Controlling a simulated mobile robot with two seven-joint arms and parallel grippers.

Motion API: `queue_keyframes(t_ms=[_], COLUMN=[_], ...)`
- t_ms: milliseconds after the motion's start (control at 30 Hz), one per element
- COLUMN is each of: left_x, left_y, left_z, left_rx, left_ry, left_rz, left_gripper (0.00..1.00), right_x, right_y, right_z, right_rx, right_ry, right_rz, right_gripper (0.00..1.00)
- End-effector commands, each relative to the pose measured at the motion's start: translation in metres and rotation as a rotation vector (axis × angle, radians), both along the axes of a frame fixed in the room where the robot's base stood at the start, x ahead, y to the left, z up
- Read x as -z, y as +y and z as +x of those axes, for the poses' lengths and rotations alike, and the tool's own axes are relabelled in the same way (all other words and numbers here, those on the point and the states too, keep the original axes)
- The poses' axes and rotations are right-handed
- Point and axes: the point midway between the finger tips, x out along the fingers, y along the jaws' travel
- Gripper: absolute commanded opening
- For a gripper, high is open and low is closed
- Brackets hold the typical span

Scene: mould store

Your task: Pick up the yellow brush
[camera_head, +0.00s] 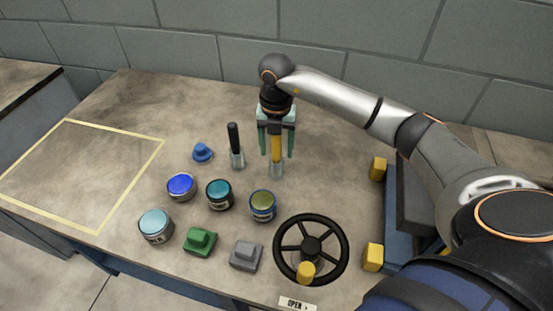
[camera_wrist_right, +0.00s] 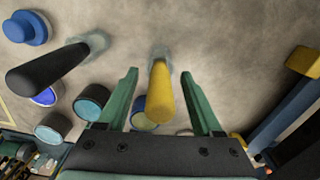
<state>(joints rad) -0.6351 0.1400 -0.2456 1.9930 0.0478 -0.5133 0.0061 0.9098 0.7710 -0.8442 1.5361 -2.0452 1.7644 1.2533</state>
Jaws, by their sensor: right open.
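The yellow brush (camera_head: 276,149) stands upright, handle up, in a clear holder (camera_head: 276,170) on the table. My right gripper (camera_head: 276,156) is above and around its handle, with one green finger on each side. In the right wrist view the yellow handle (camera_wrist_right: 160,92) lies between the open fingers (camera_wrist_right: 160,75), with a gap on both sides. The lower end of the brush is partly hidden by the handle in that view. My left gripper is in neither view.
A black brush (camera_head: 234,139) stands in a similar holder just left. Several paint tins, such as the olive one (camera_head: 262,205), and a green block (camera_head: 200,241) are nearer the front. A black handwheel (camera_head: 311,250) is at front right. A yellow-outlined area (camera_head: 75,175) at left is clear.

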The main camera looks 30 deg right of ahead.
Motion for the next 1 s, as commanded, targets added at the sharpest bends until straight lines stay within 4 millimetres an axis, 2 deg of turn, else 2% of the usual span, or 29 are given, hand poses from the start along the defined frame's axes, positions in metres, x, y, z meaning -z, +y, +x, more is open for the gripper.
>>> queue_keyframes(t_ms=[100,700,1000], left_x=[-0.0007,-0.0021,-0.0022], left_y=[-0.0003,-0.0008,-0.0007], left_z=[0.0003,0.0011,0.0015], left_rx=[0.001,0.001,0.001], left_ry=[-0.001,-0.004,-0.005], left_rz=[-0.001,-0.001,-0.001], left_gripper=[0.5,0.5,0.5], right_x=[-0.0002,-0.0007,-0.0009], right_y=[0.0001,0.0,0.0], right_z=[0.0,0.0,0.0001], right_rx=[0.0,0.0,0.0], right_ry=[0.0,0.0,0.0], right_rz=[0.0,0.0,0.0], right_gripper=[0.66,0.0,0.0])
